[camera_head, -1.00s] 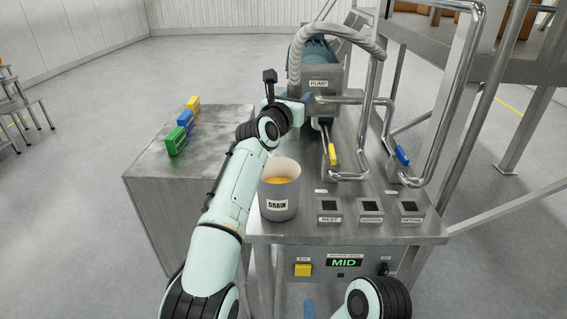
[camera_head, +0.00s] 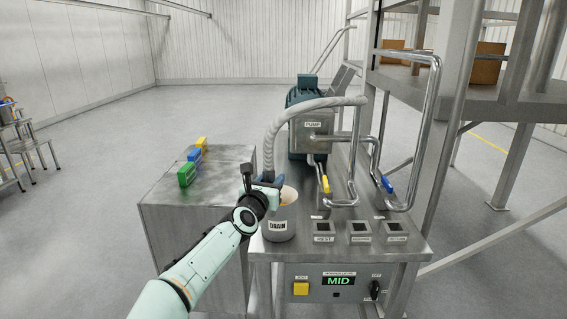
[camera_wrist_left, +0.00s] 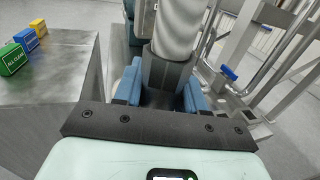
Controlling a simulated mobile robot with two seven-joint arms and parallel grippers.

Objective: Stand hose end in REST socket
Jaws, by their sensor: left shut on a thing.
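The grey ribbed hose (camera_head: 318,104) arches from the pump (camera_head: 314,130) and comes down on the left to my left gripper (camera_head: 268,186). The left gripper is shut on the hose end, with blue fingers on both sides of its dark collar (camera_wrist_left: 163,72) in the left wrist view. The gripper is at the DRAIN bucket (camera_head: 279,226), over its rim in the head view; the hose tip is hidden. The REST socket (camera_head: 323,228) is a square, dark-holed block right of the bucket, and it looks empty. My right gripper is not in view.
Two more square sockets (camera_head: 359,228) stand right of REST. Behind them are a yellow-handled valve (camera_head: 326,185), a blue-handled valve (camera_head: 387,184) and steel pipes. Green, blue and yellow blocks (camera_head: 187,174) sit on the left table. A control panel reading MID (camera_head: 338,281) is below.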

